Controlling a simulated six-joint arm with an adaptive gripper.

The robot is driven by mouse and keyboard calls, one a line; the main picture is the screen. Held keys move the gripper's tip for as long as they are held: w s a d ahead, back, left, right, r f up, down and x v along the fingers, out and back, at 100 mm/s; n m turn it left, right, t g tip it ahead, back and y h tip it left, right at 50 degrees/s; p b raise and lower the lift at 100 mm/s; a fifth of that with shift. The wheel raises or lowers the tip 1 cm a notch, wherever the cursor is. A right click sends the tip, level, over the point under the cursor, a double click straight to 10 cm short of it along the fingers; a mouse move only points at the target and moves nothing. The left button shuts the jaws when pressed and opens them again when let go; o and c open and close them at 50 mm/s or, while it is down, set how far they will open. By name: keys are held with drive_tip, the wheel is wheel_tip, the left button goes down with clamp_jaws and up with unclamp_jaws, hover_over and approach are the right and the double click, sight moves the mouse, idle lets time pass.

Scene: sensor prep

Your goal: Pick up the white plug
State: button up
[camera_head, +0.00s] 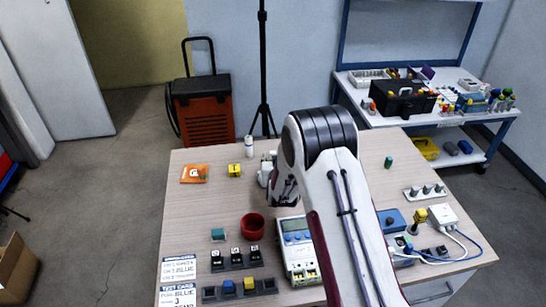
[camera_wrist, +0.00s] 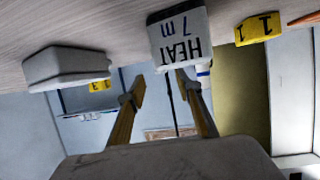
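My gripper (camera_wrist: 158,84) shows in the wrist view with its two fingers apart and nothing between them. In that view, which is upside down, a white block marked "HEAT 7 m" (camera_wrist: 178,40) stands just beyond the fingertips, nearer the right finger. A pale rounded box (camera_wrist: 66,68) lies to its left. I cannot tell for certain which of these is the white plug. In the head view, my gripper (camera_head: 283,190) is low over the table's middle, mostly behind my own arm. A white object (camera_head: 265,173) shows just left of it.
A white box with cables (camera_head: 442,217) sits right.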

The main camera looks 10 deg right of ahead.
sight(273, 153)
drive_tip(key=shift+w, duration=0.1)
drive_tip(key=shift+x, duration=2.5)
clamp_jaws()
